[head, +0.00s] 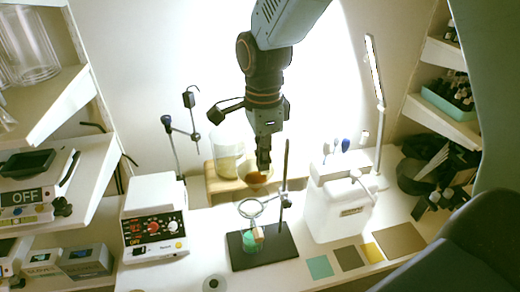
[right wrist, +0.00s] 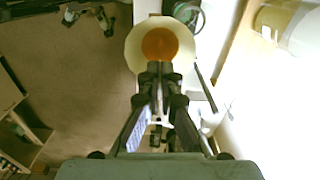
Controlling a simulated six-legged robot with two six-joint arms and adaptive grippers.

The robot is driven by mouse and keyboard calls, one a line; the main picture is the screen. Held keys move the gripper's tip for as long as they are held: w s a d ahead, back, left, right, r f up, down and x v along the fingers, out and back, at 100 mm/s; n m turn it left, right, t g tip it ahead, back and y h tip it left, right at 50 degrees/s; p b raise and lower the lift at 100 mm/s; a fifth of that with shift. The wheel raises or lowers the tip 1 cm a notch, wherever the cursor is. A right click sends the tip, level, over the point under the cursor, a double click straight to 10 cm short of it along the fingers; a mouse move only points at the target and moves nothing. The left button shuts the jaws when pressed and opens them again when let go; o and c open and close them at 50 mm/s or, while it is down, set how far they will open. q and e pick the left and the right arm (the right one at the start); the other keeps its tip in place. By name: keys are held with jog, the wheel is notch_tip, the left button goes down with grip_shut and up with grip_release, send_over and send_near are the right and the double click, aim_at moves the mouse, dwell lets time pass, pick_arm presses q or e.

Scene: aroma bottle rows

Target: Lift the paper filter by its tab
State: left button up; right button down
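The paper filter (head: 258,180) is a pale cone with orange-brown contents. It hangs above and behind the empty metal ring (head: 250,208) of the stand, apart from it. In the right wrist view the filter (right wrist: 134,50) shows as a cream round with a brown-orange middle. My right gripper (head: 264,160) points down at the filter's upper edge. Its fingertips (right wrist: 160,68) are close together at the rim and look shut on the filter; the tab itself is hidden between them. My left gripper is not in view.
The ring stand has a dark base (head: 275,252) with a green item (head: 250,240) under the ring. A wooden rack (head: 215,182) with a glass jar (head: 228,150) stands behind. A white control box (head: 155,220) is left, a white container (head: 335,210) right. Coloured squares lie front right.

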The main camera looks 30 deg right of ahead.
jog(key=s+a, duration=0.1)
jog(key=s, duration=0.6)
jog(key=shift+a, duration=0.35)
jog(key=shift+w, duration=0.1)
